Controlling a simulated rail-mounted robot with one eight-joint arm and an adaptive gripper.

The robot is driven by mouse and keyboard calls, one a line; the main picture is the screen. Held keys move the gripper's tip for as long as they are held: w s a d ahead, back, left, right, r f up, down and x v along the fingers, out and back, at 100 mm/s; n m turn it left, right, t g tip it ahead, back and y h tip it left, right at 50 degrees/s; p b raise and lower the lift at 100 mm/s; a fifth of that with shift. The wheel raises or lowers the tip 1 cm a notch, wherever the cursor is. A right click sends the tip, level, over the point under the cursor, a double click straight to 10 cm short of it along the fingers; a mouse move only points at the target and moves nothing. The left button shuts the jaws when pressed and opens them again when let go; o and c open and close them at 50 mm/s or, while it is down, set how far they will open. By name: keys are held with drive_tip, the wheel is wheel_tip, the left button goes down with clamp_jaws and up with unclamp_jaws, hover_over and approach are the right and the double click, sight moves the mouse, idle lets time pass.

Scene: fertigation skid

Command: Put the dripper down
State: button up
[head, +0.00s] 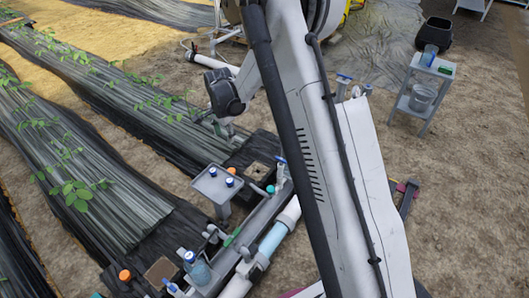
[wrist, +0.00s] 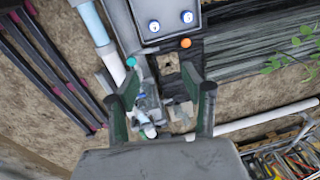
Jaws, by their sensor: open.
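My gripper (wrist: 162,98) is open, with its two dark green-padded fingers wide apart in the wrist view. In the head view its end is small and partly hidden near my arm, above the black-covered bed edge. Nothing is visibly clamped between the fingers; a clear, blue-topped fitting (wrist: 148,100) shows in the gap, apparently beyond them. A grey tray (head: 207,188) holds two small blue-and-white round pieces (head: 213,171), also seen on the tray in the wrist view (wrist: 187,17). I cannot tell for certain which piece is the dripper.
A white-and-blue pipe (head: 272,240) runs beside the tray. A teal knob (head: 270,189), an orange cap (head: 125,275) and a blue-capped bottle (head: 196,270) stand nearby. A small shelf stand (head: 437,70) is at the right. Planted beds (head: 90,170) lie left; bare soil lies right.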

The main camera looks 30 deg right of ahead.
drive_tip(key=s+r+n+t, duration=0.1)
drive_tip(key=s+r+n, duration=0.2)
drive_tip(key=s+r, duration=0.65)
drive_tip(key=s+r+n+t, duration=0.25)
drive_tip(key=s+r, duration=0.45)
drive_tip(key=r, duration=0.5)
drive_tip(key=s+a+r+n+t, duration=0.1)
drive_tip(key=s+n, duration=0.6)
drive_tip(key=s, duration=1.3)
drive_tip(key=shift+a+r+n+t, duration=0.2)
drive_tip(key=shift+r+n+t, duration=0.15)
drive_tip(key=shift+r+t, duration=0.45)
drive_tip(key=shift+r, duration=0.2)
wheel_tip(320, 180, up, 14)
drive_tip(key=p, duration=1.4)
drive_tip(key=shift+r, duration=0.15)
